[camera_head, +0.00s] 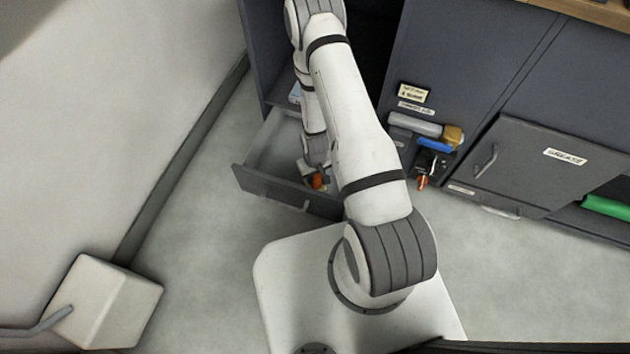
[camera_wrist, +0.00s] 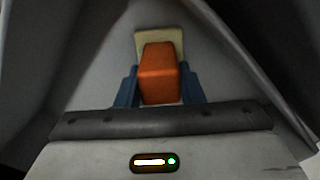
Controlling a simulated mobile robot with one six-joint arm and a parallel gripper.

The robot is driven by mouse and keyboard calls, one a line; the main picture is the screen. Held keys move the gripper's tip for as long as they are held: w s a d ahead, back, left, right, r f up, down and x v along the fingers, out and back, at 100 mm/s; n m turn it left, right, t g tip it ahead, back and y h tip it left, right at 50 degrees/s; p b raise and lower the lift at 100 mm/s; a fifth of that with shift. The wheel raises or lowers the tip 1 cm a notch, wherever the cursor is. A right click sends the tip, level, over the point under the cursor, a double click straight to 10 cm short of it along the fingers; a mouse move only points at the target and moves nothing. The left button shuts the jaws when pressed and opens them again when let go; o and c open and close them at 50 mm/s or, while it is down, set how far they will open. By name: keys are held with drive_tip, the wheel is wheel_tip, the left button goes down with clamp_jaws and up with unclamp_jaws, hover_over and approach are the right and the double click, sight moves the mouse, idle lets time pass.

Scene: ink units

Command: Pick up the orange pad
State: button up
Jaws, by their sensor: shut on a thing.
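The orange pad (camera_wrist: 158,75) is a small orange block, seen in the wrist view between the two blue fingers of my gripper (camera_wrist: 158,92). My gripper is shut on it. Behind the pad is a pale yellow square (camera_wrist: 172,42); I cannot tell whether it is joined to the pad. In the head view, the orange pad (camera_head: 318,181) shows small at the end of my arm, over the open drawer (camera_head: 262,158). My arm hides much of the drawer and most of my gripper there.
Drawer walls rise close around my gripper. Right of my arm, an open compartment holds a grey roll (camera_head: 414,124), a blue item (camera_head: 434,144) and other small things. A hinged grey door (camera_head: 535,165) and a green roll (camera_head: 606,207) are farther right. A white box (camera_head: 105,300) stands at lower left.

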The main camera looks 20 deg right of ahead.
drive_tip(key=shift+c, duration=1.1)
drive_tip(key=shift+r, duration=0.1)
wheel_tip(320, 180, up, 10)
drive_tip(key=p, duration=0.3)
drive_tip(key=shift+p, duration=0.3)
